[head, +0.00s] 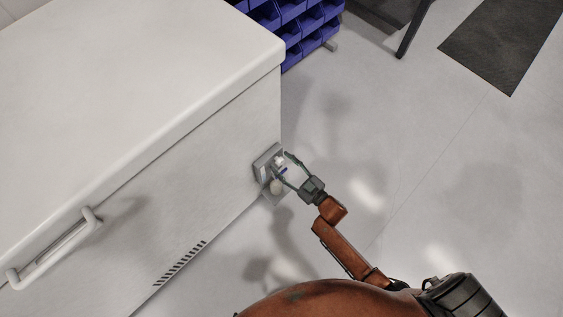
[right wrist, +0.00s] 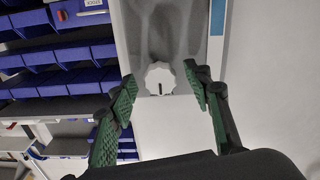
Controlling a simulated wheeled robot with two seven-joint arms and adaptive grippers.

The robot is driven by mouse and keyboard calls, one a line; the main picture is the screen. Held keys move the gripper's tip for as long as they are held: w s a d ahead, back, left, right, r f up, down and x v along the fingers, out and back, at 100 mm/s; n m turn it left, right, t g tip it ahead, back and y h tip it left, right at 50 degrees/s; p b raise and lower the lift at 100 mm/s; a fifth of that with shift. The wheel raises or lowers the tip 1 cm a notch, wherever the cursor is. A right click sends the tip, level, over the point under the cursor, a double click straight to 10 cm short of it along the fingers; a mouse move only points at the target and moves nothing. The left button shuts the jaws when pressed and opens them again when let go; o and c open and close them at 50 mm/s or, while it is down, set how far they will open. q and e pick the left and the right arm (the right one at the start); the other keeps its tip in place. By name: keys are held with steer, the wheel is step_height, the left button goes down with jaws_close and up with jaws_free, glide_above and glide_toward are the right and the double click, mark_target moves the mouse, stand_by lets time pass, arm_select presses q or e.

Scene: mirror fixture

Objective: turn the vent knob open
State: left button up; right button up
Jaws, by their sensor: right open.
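The vent knob (right wrist: 160,79) is a white, scalloped dial with a short dark mark at its lower edge. It sits at the lower end of a grey panel (right wrist: 168,30) in the right wrist view. In the head view this grey fixture (head: 262,170) is on the side of the white cabinet, partly hidden by my fingers. My right gripper (right wrist: 160,74) is open, its green-padded fingers on either side of the knob with gaps visible. In the head view my right gripper (head: 281,162) reaches the fixture from the lower right. My left gripper is not in view.
The large white cabinet (head: 130,90) fills the left of the head view, with a bar handle (head: 50,250) and vent slots (head: 180,262). Blue bins (head: 300,25) stand behind it. The floor (head: 400,150) to the right is mostly clear, with a dark mat (head: 500,45).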

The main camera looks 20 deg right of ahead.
steer(key=shift+w+r, duration=0.1)
steer(key=shift+c, duration=0.6)
steer(key=c, duration=1)
